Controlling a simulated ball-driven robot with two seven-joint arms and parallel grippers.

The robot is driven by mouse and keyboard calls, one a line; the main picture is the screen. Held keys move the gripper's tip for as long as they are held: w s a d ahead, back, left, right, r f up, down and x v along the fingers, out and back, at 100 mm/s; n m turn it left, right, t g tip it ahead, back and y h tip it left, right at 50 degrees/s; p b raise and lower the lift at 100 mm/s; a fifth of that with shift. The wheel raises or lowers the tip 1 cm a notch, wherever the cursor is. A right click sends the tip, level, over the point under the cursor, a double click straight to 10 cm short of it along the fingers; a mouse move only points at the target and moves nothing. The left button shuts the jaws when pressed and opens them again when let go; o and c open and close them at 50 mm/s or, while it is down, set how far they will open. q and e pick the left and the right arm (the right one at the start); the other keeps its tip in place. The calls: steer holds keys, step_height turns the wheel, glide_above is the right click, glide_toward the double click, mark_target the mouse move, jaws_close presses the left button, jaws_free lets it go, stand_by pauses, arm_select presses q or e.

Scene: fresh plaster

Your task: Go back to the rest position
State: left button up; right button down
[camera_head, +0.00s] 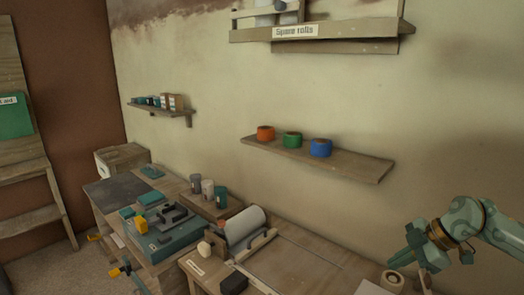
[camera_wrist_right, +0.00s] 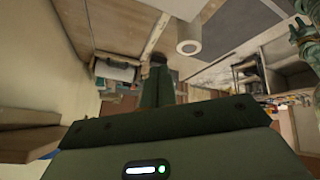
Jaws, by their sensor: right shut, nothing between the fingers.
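My right gripper (camera_head: 411,262) is at the lower right of the head view, its arm coming in from the right edge. Its fingers are together with nothing between them. In the right wrist view the closed dark green fingers (camera_wrist_right: 156,84) point away from the camera. A pale roll (camera_head: 392,281) sits just below and left of the gripper in the head view. A pale cylinder (camera_wrist_right: 188,38) shows beyond the fingers in the wrist view, apart from them. My left gripper is in neither view.
A wall shelf (camera_head: 345,166) holds orange (camera_head: 265,133), green (camera_head: 292,140) and blue (camera_head: 320,147) rolls. A higher shelf (camera_head: 340,47) is labelled "Spare rolls". The workbench (camera_head: 310,262) carries a large white roll (camera_head: 245,224), tools and cups. Open air lies between gripper and wall shelf.

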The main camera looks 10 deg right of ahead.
steer(key=w+a+r+n+t+y, duration=0.1)
steer(key=a+r+t+y, duration=0.15)
steer(key=a+t, duration=0.6)
steer(key=a+r+t+y, duration=0.1)
steer(key=a+t+y, duration=0.2)
steer(key=a, duration=1.1)
steer(key=s+d+f+m+g+h, duration=0.45)
steer(key=s+f+h, duration=0.3)
steer(key=s, duration=0.25)
steer(key=s+d+f+m+g+h, duration=0.45)
steer(key=s+f+h, duration=0.3)
steer(key=s, duration=0.35)
steer(key=s+a+f+g+y+b, duration=0.1)
steer(key=s+a+f+b, duration=0.15)
steer(key=f, duration=1.25)
steer(key=s+a+f+g+y+b, duration=0.1)
steer(key=s+f+g+b, duration=0.15)
steer(key=f, duration=1.35)
steer(key=s+f+m+g+y+b, duration=0.2)
steer(key=s+f+b, duration=0.3)
steer(key=s+f, duration=1.5)
steer(key=shift+s+f+m+g, duration=0.2)
steer(key=shift+f+m+g, duration=0.1)
steer(key=shift+f+m, duration=0.25)
